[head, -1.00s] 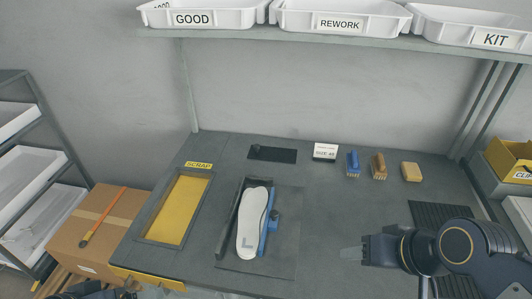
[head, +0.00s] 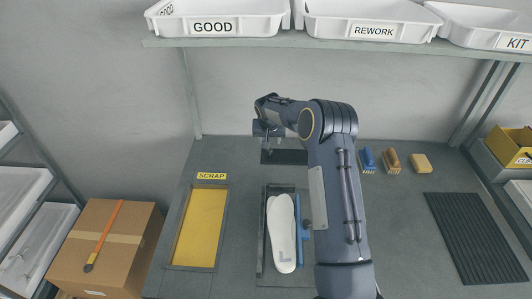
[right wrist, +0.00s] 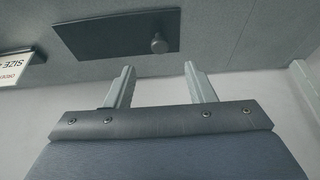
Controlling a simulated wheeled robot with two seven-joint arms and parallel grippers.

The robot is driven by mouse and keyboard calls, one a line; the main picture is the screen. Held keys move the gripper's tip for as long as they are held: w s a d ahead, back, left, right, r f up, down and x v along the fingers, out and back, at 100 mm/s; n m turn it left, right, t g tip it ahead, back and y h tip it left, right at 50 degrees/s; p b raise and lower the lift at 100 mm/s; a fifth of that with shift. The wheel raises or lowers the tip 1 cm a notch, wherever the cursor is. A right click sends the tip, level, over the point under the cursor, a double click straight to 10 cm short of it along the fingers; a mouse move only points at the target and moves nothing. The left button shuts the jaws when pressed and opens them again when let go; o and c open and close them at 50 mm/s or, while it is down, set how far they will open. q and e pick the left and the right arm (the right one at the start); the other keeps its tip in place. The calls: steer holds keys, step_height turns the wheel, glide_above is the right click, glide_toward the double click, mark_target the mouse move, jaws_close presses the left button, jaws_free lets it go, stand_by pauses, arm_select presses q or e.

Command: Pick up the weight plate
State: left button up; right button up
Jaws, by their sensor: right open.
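The weight plate is a flat dark rectangle (head: 290,157) with a small round knob, lying near the back of the bench. In the head view my right gripper (head: 269,136) hangs above it, and the gripper and forearm hide part of the plate. In the right wrist view the weight plate (right wrist: 100,35) and its upright knob (right wrist: 158,43) lie just beyond the fingertips. The two fingers (right wrist: 159,68) are apart with nothing between them, and the knob lines up with the gap. My left gripper is not in view.
A white insole (head: 281,235) lies in a fixture with a blue bar (head: 299,230). The yellow scrap tray (head: 199,230) is to its left. Brushes (head: 391,160) and a yellow block (head: 420,163) stand to the right. A shelf with white bins (head: 220,18) overhangs the back.

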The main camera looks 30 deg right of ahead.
mark_target(269, 151)
steer(key=b+x, duration=0.1)
steer(key=x, duration=0.7)
steer(key=shift+w+f, duration=0.1)
jaws_close()
steer(key=shift+d+r, duration=0.1)
steer(key=shift+r, duration=0.1)
